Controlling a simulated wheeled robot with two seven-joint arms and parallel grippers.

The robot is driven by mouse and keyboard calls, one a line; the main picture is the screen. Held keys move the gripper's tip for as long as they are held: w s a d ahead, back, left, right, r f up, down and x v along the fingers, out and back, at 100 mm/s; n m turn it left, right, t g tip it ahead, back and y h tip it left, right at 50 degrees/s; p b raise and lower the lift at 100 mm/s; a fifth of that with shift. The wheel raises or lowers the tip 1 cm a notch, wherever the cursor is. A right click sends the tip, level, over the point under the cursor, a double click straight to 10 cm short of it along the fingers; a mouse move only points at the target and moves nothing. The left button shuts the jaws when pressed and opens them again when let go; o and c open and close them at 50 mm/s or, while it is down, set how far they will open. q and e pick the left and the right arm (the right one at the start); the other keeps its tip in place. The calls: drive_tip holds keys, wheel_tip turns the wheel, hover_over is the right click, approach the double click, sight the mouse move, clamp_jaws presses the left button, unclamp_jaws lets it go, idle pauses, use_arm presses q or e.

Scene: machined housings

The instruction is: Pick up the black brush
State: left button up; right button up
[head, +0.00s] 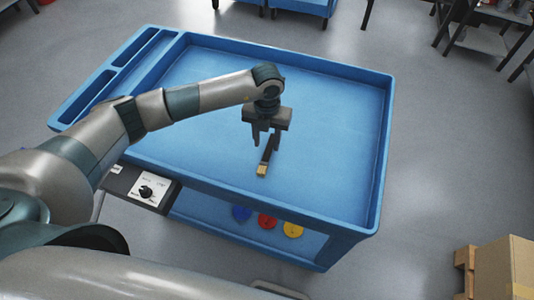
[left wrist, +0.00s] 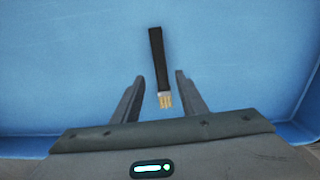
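The black brush (head: 265,158) lies on the blue cart's top tray (head: 330,160). In the left wrist view the brush (left wrist: 158,58) shows its black handle pointing up the picture and its yellowish bristles at the lower end. My left gripper (head: 265,142) is over the tray, pointing down at the brush. Its two fingers (left wrist: 157,92) are open, with the bristle end in the gap between them in the wrist picture. I see no contact; the height above the brush is hard to tell. My right gripper is not in view.
The tray has raised blue rims and is otherwise clear. Narrow compartments (head: 101,82) run along its left side. A panel with a black knob (head: 146,191) sits at the cart's front. Blue, red and yellow discs (head: 267,221) lie below. A cardboard box (head: 505,268) stands at right.

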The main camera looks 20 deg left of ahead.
sight(268, 152)
use_arm(q)
wheel_tip(268, 152, down, 3)
drive_tip(key=shift+s+d+r+p, duration=0.1)
drive_tip(key=shift+s+d+p, duration=0.05)
drive_tip(key=shift+p, duration=0.65)
drive_tip(key=shift+f, duration=0.75)
clamp_jaws()
